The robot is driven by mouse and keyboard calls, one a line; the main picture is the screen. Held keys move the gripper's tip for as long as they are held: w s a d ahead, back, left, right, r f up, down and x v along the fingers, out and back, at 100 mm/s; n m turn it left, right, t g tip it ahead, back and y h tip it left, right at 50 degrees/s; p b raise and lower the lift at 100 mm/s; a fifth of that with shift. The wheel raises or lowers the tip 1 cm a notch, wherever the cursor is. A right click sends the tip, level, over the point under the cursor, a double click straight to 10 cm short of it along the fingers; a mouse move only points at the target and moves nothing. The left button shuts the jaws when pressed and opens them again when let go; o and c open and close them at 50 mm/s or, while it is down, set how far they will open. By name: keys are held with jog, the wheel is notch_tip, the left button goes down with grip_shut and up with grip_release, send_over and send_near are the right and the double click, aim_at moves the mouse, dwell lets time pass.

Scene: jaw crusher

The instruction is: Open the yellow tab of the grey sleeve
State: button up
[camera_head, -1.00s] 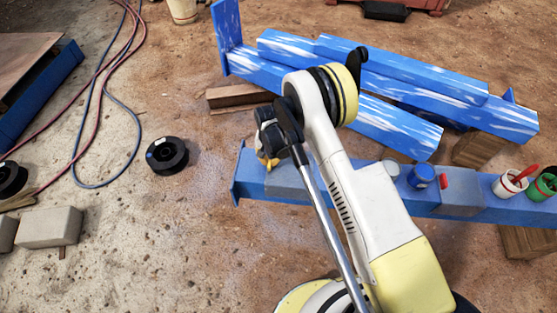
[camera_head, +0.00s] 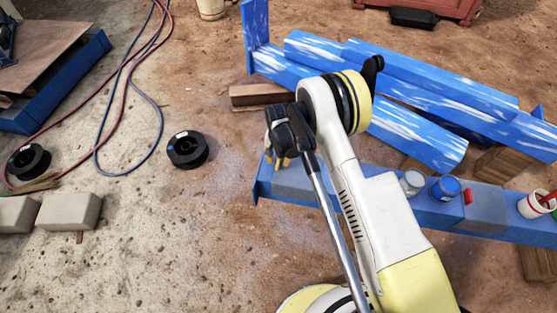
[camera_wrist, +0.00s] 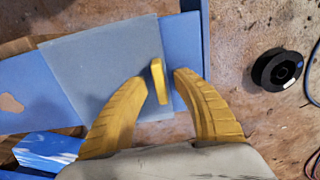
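The grey sleeve (camera_wrist: 95,70) wraps the blue beam near its end in the wrist view. Its yellow tab (camera_wrist: 158,75) stands out as a narrow bar close to the sleeve's edge. My gripper (camera_wrist: 160,83) is open, with one yellow finger on each side of the tab. The tab shows between the fingertips, with gaps on both sides; I cannot tell how deep the tips reach. In the head view the sleeve (camera_head: 293,183) sits at the beam's left end, under my gripper (camera_head: 277,160). The tab cannot be made out there.
A second grey sleeve (camera_head: 486,207) with a red tab (camera_head: 468,196) is further right on the beam (camera_head: 435,213), near paint cans (camera_head: 446,188). More blue beams (camera_head: 400,85) lie behind. A black spool (camera_head: 187,150) and open floor are to the left.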

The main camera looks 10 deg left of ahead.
notch_tip(320, 180, up, 12)
dwell(0.6)
jog(key=shift+r, duration=0.1)
jog(key=s+d+r+t, duration=0.2)
jog(key=d+r, duration=0.6)
jog(key=r, duration=0.5)
jog(key=s+d+r+t, duration=0.1)
jog(key=s+d+r, duration=0.1)
jog(key=d+r, duration=0.9)
jog(key=s+d+r+t, duration=0.2)
jog(key=s+d+r, duration=0.2)
jog(key=s, duration=0.5)
jog(key=s+d+r+t, duration=0.2)
jog(key=s+d+r, duration=0.2)
jog(key=s, duration=0.5)
jog(key=d, duration=0.2)
jog(key=shift+s+d+r, duration=0.2)
jog(key=shift+s+d, duration=0.15)
jog(key=shift+d, duration=0.05)
